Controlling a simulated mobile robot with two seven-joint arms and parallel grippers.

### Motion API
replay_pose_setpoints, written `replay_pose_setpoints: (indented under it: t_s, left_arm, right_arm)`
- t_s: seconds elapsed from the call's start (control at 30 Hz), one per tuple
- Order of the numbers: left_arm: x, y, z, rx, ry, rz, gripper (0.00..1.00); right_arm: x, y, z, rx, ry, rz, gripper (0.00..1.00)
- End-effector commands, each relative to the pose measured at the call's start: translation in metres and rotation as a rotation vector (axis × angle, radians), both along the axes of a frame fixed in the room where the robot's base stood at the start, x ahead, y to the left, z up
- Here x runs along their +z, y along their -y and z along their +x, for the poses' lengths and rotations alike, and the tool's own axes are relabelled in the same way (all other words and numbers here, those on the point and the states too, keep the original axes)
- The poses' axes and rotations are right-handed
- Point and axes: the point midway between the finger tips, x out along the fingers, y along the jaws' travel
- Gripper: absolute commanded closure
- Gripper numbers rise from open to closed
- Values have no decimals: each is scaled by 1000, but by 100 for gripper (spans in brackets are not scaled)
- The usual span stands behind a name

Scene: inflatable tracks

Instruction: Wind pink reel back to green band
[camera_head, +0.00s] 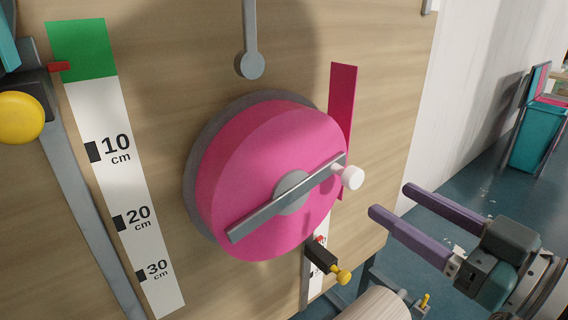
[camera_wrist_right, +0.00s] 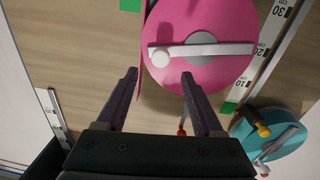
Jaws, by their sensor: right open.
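The pink reel (camera_head: 262,165) is mounted on a wooden board, with a grey crank bar (camera_head: 255,210) across its face. A white knob (camera_head: 352,177) stands out from the bar's right end. The green band (camera_head: 85,50) tops a white centimetre scale left of the reel; a red pointer (camera_head: 59,67) is at its lower left edge. My right gripper (camera_head: 390,201) is open and empty, right of the knob and apart from it. In the right wrist view the knob (camera_wrist_right: 162,57) shows beyond and between the fingertips (camera_wrist_right: 158,74). My left gripper is not in view.
A pink strip (camera_head: 344,95) runs vertically behind the reel's right side. A grey lever (camera_head: 250,40) hangs above the reel. A black block with a yellow knob (camera_head: 342,276) juts out below. A yellow knob (camera_head: 20,118) is at the left. Free room lies right of the board.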

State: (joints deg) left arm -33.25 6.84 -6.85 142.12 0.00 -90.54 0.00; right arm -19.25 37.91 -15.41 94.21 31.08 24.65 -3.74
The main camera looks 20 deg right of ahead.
Motion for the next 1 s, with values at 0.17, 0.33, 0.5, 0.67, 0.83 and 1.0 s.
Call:
replay_pose_setpoints:
  t_s: [0.17,0.33,0.5,0.67,0.83,1.0]
  left_arm:
    - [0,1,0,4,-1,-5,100]
    - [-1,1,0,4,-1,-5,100]
    - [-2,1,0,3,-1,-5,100]
    - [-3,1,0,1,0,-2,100]
    - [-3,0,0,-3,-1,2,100]
    - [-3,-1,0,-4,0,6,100]
  right_arm:
    - [2,-9,30,-1,5,1,31]
    - [2,-17,58,0,4,1,31]
    - [1,-23,76,1,1,1,31]
    - [1,-25,83,1,-1,1,31]
    - [0,-26,83,1,-2,0,31]
    - [1,-26,83,2,-2,0,41]
